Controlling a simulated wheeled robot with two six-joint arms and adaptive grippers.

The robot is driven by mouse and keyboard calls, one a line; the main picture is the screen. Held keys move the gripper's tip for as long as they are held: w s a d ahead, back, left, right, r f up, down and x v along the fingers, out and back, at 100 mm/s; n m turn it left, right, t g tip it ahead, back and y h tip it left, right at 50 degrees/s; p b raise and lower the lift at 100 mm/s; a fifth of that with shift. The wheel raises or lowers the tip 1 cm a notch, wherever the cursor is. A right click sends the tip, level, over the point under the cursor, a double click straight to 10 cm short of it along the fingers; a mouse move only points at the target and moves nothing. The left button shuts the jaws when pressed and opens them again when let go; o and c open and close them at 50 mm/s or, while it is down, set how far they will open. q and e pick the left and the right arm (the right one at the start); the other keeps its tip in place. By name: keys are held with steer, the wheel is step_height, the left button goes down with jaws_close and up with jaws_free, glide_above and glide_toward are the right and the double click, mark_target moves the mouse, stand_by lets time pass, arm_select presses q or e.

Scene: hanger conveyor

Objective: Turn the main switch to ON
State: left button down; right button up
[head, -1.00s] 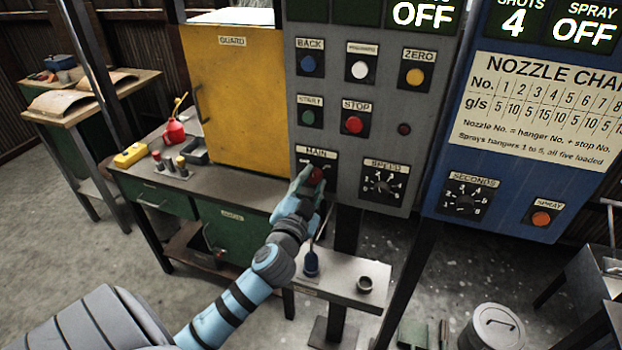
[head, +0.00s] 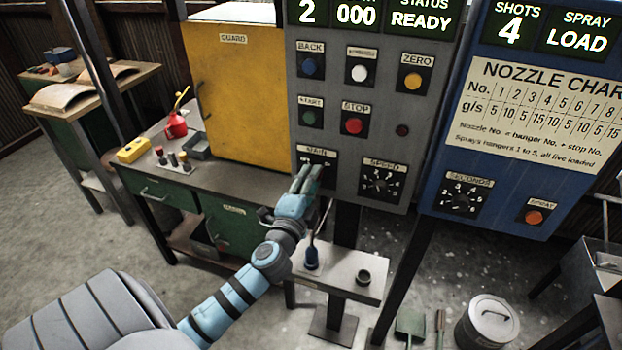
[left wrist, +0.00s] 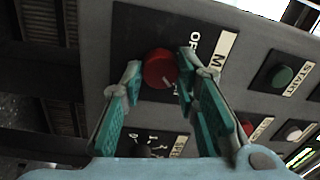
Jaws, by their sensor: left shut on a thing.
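The main switch has a black plate labelled MAIN (head: 318,152) low on the grey control panel. Its red knob (left wrist: 160,68) shows in the left wrist view, with part of the OFF mark beside it. My left gripper (head: 308,172) is at the switch, its fingers hiding the knob in the head view. In the left wrist view the left gripper's fingers (left wrist: 158,82) are on either side of the knob, shut on it. The status display (head: 421,20) reads READY, and the spray display (head: 583,42) reads LOAD. My right gripper is not in view.
The speed dial (head: 381,183) is right of the main switch, and the stop button (head: 354,125) is above it. A yellow guard box (head: 240,95) stands left of the panel. A small shelf (head: 338,279) with a blue-based tool and a cup is below.

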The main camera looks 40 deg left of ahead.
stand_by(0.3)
arm_select(q)
steer(key=c, duration=1.2)
jaws_free()
steer(key=v, duration=1.2)
steer(key=shift+d, duration=0.15)
